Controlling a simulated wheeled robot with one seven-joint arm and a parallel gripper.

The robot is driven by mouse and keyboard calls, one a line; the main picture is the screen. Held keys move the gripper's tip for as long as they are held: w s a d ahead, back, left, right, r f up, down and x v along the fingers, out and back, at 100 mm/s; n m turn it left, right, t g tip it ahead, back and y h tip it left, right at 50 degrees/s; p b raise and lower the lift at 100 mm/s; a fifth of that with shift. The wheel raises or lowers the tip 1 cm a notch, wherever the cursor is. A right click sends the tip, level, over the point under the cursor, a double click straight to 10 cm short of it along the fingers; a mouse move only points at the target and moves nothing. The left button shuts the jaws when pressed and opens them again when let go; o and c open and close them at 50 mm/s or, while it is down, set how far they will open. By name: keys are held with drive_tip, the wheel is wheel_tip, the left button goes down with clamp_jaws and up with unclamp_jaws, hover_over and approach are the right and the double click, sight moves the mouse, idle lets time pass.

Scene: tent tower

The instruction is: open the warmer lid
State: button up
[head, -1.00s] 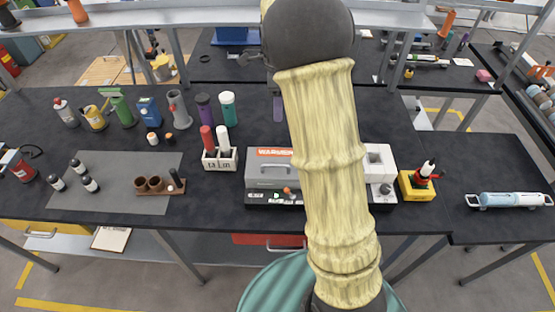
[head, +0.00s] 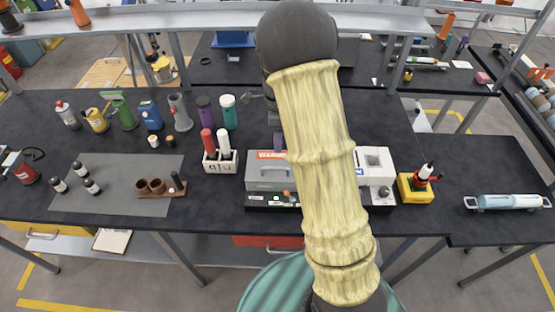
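The warmer (head: 267,178) is a grey box with an orange label at its back edge. It stands near the front edge of the dark table, and its right part is hidden behind my arm. Its lid looks shut, with a pale handle on it. A dark control strip (head: 265,199) with a green mark and a red knob runs along its front. A small purplish part of my gripper (head: 278,142) shows just beyond the warmer's back edge, above the table. The rest is hidden behind my arm, so the fingers' opening cannot be made out.
A white holder (head: 221,161) with a red and a white cylinder stands left of the warmer. A white box (head: 375,160) and a yellow block (head: 416,188) are to its right. Purple and teal bottles (head: 229,112) stand behind. A grey mat (head: 120,186) lies at left.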

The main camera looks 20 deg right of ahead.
drive_tip(key=p, duration=0.1)
hover_over(278, 162)
drive_tip(key=s+a, duration=0.1)
drive_tip(key=s, duration=0.4)
drive_tip(key=f, duration=0.8)
drive_tip(key=shift+w+a+f, duration=0.15)
drive_tip(key=shift+w+a, duration=0.05)
drive_tip(key=shift+w, duration=0.05)
clamp_jaws()
